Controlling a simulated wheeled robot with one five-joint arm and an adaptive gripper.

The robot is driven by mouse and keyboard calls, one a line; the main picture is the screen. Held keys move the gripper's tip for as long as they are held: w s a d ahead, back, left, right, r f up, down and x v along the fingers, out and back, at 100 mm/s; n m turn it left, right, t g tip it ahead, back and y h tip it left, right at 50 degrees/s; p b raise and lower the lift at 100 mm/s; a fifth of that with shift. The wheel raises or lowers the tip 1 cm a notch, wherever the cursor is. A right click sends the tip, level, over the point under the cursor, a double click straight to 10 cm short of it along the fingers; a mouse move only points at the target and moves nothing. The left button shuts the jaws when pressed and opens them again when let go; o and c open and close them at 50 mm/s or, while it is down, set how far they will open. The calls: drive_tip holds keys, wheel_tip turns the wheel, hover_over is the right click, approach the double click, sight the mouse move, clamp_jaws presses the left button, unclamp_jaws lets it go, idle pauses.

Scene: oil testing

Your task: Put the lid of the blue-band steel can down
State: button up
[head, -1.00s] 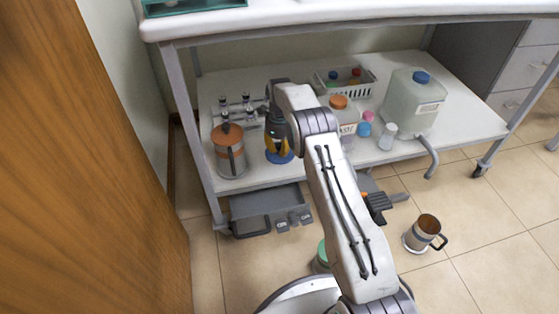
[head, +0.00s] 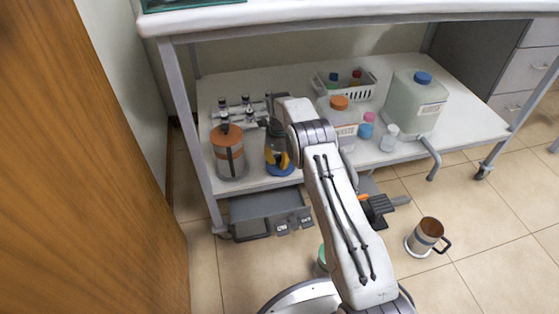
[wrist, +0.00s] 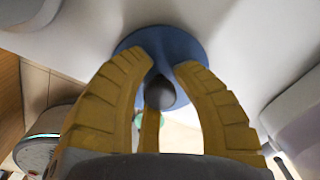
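The blue lid (head: 280,170) is a flat disc with a dark knob. It is at the front left of the low shelf, on the surface or just above it; I cannot tell which. In the wrist view the lid (wrist: 196,45) lies flat against the pale shelf, its knob (wrist: 160,93) pointing at my palm. My gripper (head: 277,158) points down over it. Its yellow fingers (wrist: 165,66) close around the knob's stem. An open steel can with a handle (head: 428,232) stands on the floor at right, brown inside; its band colour is unclear.
A steel can with an orange lid (head: 229,152) stands close left of the gripper. An orange-capped bottle (head: 343,118), a white basket (head: 352,84) and a large jug (head: 412,102) stand to the right. The tabletop (head: 330,12) hangs above the shelf.

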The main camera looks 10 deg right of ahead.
sight(280, 158)
drive_tip(key=shift+o, duration=1.4)
drive_tip(key=shift+s+f, duration=0.1)
wheel_tip(280, 158, up, 12)
drive_tip(key=p, duration=0.4)
drive_tip(key=shift+r+p, duration=0.2)
drive_tip(key=shift+p, duration=0.2)
drive_tip(key=shift+s, duration=0.1)
